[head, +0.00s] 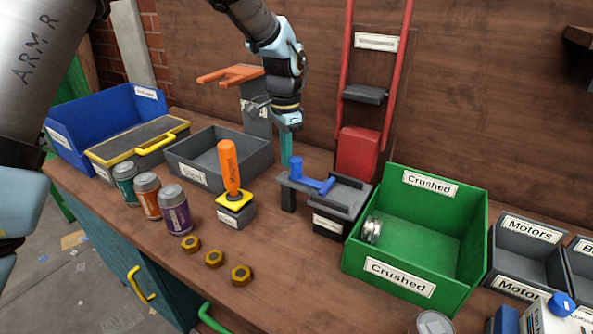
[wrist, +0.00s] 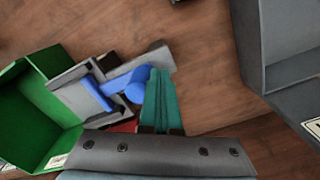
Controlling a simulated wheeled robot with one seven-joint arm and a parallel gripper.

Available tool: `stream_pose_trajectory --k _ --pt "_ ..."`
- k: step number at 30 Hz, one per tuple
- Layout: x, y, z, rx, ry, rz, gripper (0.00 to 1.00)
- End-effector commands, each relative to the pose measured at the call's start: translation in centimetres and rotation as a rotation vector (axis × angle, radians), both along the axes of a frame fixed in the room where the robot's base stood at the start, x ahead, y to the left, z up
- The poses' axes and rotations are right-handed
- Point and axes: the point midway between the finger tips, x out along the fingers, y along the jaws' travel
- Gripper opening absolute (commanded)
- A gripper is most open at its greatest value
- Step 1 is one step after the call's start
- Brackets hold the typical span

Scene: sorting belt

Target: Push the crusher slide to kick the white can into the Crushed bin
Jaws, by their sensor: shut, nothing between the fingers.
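The crusher (head: 345,197) is a small grey bench with a blue slide (head: 313,182) that has an upright round post at its left end. The slide also shows in the wrist view (wrist: 97,94), reaching across to the crusher's bin side. A flattened silvery-white can (head: 371,229) is inside the green Crushed bin (head: 415,245), against its left wall. The bin shows in the wrist view (wrist: 35,105), where I see no can. My gripper (head: 287,160) points down with its teal fingers shut and empty, just left of the blue post. In the wrist view its fingers (wrist: 162,100) are beside the post; contact cannot be told.
A grey bin (head: 215,160) stands left; Motors bins (head: 528,250) are right.

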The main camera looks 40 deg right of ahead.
Motion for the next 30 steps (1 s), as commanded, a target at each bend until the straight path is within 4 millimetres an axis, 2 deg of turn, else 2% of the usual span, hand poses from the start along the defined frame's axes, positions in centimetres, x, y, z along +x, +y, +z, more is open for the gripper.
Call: stream_pose_trajectory --k 9,17,30 --pt "2.9 0.8 0.1 0.000 0.000 0.001 0.00" --pt "3.6 0.9 0.2 0.001 0.000 -0.001 0.00" --pt "3.6 1.0 4.1 0.000 -0.001 0.000 0.00"
